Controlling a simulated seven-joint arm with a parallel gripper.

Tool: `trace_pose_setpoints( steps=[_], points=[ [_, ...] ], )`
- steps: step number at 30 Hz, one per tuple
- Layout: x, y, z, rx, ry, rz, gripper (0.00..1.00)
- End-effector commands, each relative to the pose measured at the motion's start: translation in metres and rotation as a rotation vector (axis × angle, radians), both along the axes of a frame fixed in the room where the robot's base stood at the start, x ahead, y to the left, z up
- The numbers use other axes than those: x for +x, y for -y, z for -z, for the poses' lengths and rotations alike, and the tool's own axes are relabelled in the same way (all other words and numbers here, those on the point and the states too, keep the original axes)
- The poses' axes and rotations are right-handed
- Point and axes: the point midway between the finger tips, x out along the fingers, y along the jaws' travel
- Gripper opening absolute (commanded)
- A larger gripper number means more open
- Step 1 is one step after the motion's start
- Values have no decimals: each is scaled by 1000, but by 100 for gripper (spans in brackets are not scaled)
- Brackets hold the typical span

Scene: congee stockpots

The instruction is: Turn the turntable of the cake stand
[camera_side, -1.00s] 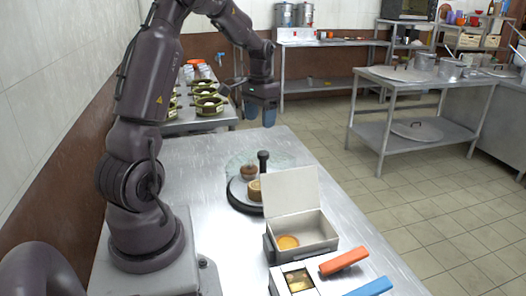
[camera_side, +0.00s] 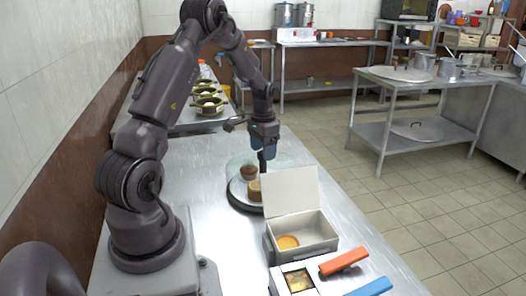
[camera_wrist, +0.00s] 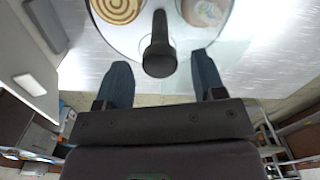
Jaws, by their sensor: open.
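The cake stand has a dark round base (camera_side: 238,205) and a pale turntable (camera_side: 237,190), and stands on the steel table. A brown cupcake (camera_side: 249,172) and a tan rolled cake (camera_side: 254,190) sit on it. A black upright handle (camera_side: 263,168) rises at its far right edge. My gripper (camera_side: 265,153) points down over this handle. In the wrist view the open fingers lie on either side of the handle (camera_wrist: 159,48), with gaps on both sides. The rolled cake's spiral top (camera_wrist: 118,8) and another round cake top (camera_wrist: 205,10) show there on the turntable.
An open white box (camera_side: 316,226) with a tart stands in front right of the stand. A small boxed item (camera_side: 298,282), an orange bar (camera_side: 344,262) and a blue bar (camera_side: 370,287) lie nearer. The steel table (camera_side: 195,165) is clear left of the stand.

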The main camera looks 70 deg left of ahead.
Motion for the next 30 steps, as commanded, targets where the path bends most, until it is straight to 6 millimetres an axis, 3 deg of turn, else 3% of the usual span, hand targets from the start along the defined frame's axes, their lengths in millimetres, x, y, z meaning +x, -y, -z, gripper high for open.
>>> trace_pose_setpoints(
  steps=[12,20,21,30],
  points=[
    [0,0,9,0,1,0,63],
    [0,0,9,0,1,0,3],
    [0,0,9,0,1,0,0],
    [0,0,9,0,1,22,0]
  ],
)
